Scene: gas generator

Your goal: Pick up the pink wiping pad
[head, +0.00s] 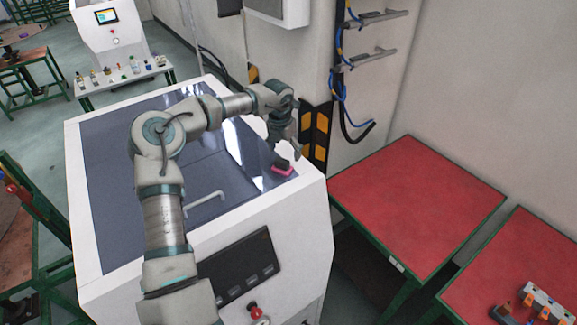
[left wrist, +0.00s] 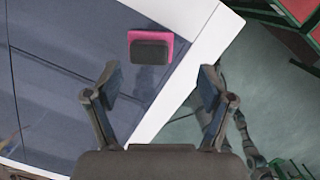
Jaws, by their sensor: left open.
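The pink wiping pad (head: 283,170) lies on the dark glass top of the white machine, near its right corner, with a dark block-shaped handle on top. In the left wrist view the pad (left wrist: 171,36) shows its pink edge around the dark handle, ahead of my fingers and a little left of the middle of the gap. My left gripper (head: 287,146) is open and empty, above and close to the pad but apart from it. In the left wrist view its two fingertips (left wrist: 160,78) are spread wide. My right gripper is not in view.
The white machine (head: 306,208) has a raised bar handle (head: 204,203) on its glass top and a control panel (head: 238,270) in front. A wall with black and yellow markings (head: 314,134) stands close behind the pad. Red-topped tables (head: 415,200) stand at the right.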

